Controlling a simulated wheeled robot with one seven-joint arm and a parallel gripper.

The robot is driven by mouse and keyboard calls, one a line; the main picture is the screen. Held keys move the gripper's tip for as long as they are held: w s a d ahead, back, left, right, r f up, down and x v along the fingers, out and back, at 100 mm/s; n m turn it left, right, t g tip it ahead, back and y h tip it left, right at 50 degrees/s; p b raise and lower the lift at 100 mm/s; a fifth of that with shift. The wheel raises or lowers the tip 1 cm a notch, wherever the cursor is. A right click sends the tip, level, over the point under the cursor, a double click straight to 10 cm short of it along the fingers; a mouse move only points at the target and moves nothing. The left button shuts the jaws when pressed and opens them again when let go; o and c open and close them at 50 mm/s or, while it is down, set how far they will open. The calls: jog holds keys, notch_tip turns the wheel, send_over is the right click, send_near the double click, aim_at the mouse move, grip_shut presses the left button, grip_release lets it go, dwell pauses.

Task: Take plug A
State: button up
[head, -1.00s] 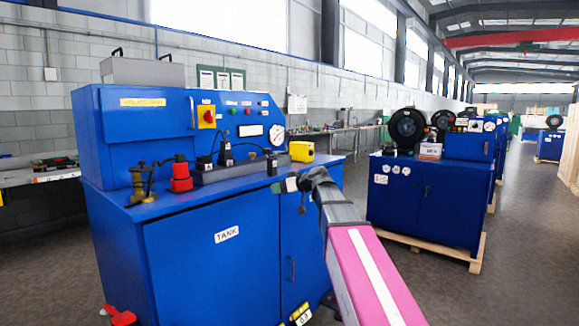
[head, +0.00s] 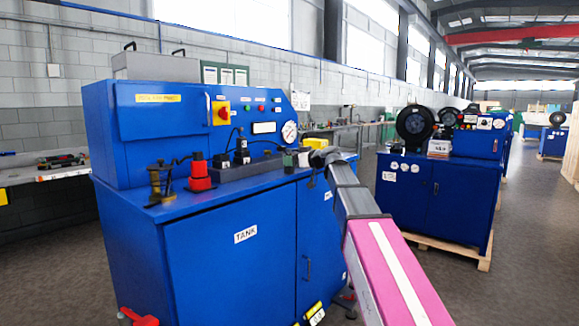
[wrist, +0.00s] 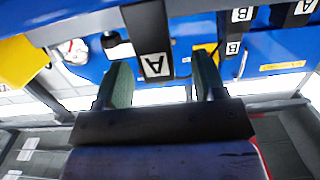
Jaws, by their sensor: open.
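In the wrist view, a black plug with a white A label (wrist: 150,40) comes down from the top edge, between and a little beyond the finger pads. My gripper (wrist: 162,82) is open, with a green pad on each side and bare space around the plug; I cannot see any contact. In the head view my gripper (head: 297,159) is at the right end of the dark block (head: 245,170) on the blue machine. Plug A itself is not clearly visible there, behind or between my fingers. Another black plug (head: 242,150) stands further left on the block.
The blue machine (head: 215,260) has a gauge (head: 289,132), a red-based fitting (head: 199,175) and a brass fitting (head: 160,182) on its top. A yellow box (head: 316,143) is just behind my gripper. B labels (wrist: 233,47) show right of plug A in the wrist view.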

jog(key=x, duration=0.4)
jog(key=shift+w+a+f, duration=0.15)
jog(key=shift+w+a, duration=0.05)
jog(key=shift+w, duration=0.1)
jog(key=c, duration=1)
jog(key=shift+c, duration=0.2)
